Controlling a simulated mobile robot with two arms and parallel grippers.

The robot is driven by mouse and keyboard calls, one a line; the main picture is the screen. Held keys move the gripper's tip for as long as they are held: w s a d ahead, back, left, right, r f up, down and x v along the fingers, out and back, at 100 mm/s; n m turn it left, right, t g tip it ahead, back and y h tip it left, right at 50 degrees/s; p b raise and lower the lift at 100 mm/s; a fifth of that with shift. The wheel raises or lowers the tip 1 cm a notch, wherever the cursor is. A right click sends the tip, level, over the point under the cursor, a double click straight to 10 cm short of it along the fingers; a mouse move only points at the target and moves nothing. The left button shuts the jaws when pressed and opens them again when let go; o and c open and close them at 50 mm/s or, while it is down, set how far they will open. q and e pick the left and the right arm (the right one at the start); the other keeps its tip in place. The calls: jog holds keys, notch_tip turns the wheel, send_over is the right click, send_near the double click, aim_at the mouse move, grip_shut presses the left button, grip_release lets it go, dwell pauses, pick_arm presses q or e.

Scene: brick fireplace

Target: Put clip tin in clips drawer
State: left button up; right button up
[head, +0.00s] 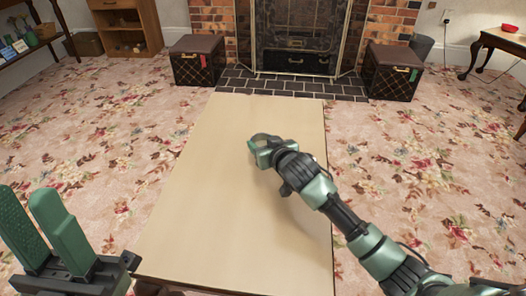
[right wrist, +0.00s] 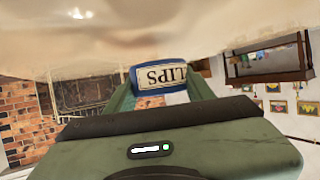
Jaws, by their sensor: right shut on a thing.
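The clip tin (right wrist: 161,75) shows in the right wrist view as a blue-edged tin with a cream label; the letters "LIPS" are readable, upside down in that picture. My right gripper (head: 258,149) is shut on it, with green fingers at both sides of the tin. In the head view that gripper is over the middle of the pale table, and I cannot make out the tin there. My left gripper (head: 33,205) is at the lower left, its fingers apart and empty, beside the table. I see no drawer marked for clips.
The pale tabletop (head: 205,190) is otherwise bare. Beyond it, two dark lidded boxes (head: 198,60) (head: 392,72) flank the fireplace (head: 296,40). A wooden cabinet (head: 127,25) stands at the back left, a shelf (head: 38,46) at far left, and a side table (head: 500,38) at right.

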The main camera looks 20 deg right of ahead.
jog(key=shift+f, duration=1.25)
jog(key=o, duration=1.3)
jog(key=shift+f, duration=0.1)
